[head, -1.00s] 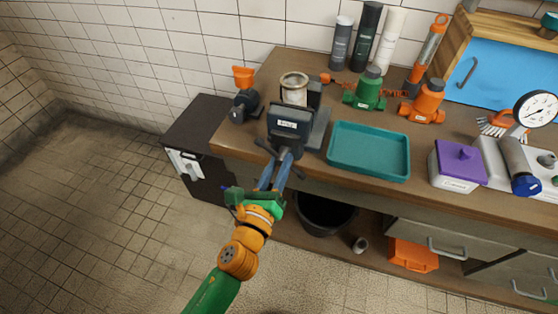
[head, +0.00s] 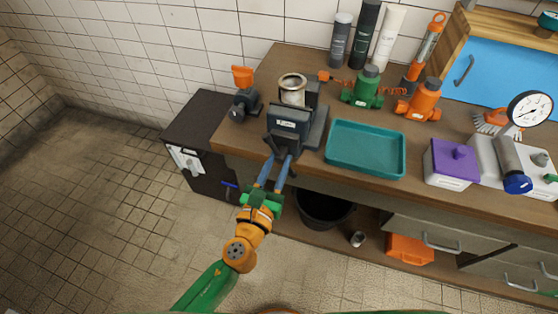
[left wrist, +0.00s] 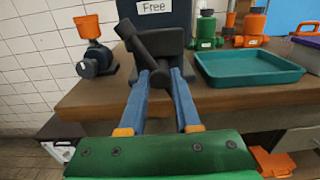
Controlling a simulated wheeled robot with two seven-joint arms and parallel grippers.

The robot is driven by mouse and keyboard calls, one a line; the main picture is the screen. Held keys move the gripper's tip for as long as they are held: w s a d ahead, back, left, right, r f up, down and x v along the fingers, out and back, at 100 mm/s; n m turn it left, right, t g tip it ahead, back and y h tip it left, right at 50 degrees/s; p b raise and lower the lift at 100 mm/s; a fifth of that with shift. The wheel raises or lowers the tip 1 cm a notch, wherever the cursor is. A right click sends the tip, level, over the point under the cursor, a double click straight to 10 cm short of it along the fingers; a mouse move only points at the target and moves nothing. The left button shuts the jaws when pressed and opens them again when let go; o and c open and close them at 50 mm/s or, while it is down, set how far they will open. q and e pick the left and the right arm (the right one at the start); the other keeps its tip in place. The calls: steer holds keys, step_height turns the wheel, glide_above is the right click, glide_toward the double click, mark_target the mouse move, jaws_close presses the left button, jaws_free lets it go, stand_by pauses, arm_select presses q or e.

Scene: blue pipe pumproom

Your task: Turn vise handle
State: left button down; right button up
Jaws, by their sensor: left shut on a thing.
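The dark grey vise (head: 289,117) stands at the left front edge of the bench, holding a pale metal cylinder (head: 293,90). Its label reads "Free" in the left wrist view (left wrist: 153,7). The dark vise handle (head: 268,142) is a bar at the front of the vise; in the left wrist view it (left wrist: 138,42) slants from upper left down between my fingers. My left gripper (head: 279,160) has blue fingers shut on this bar; they also show in the left wrist view (left wrist: 163,76). The fingers hide part of the handle. My right gripper is out of view.
A teal tray (head: 366,172) lies right of the vise. A small grinder-like device with an orange cup (head: 243,77) stands left of it.

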mark_target(282, 154)
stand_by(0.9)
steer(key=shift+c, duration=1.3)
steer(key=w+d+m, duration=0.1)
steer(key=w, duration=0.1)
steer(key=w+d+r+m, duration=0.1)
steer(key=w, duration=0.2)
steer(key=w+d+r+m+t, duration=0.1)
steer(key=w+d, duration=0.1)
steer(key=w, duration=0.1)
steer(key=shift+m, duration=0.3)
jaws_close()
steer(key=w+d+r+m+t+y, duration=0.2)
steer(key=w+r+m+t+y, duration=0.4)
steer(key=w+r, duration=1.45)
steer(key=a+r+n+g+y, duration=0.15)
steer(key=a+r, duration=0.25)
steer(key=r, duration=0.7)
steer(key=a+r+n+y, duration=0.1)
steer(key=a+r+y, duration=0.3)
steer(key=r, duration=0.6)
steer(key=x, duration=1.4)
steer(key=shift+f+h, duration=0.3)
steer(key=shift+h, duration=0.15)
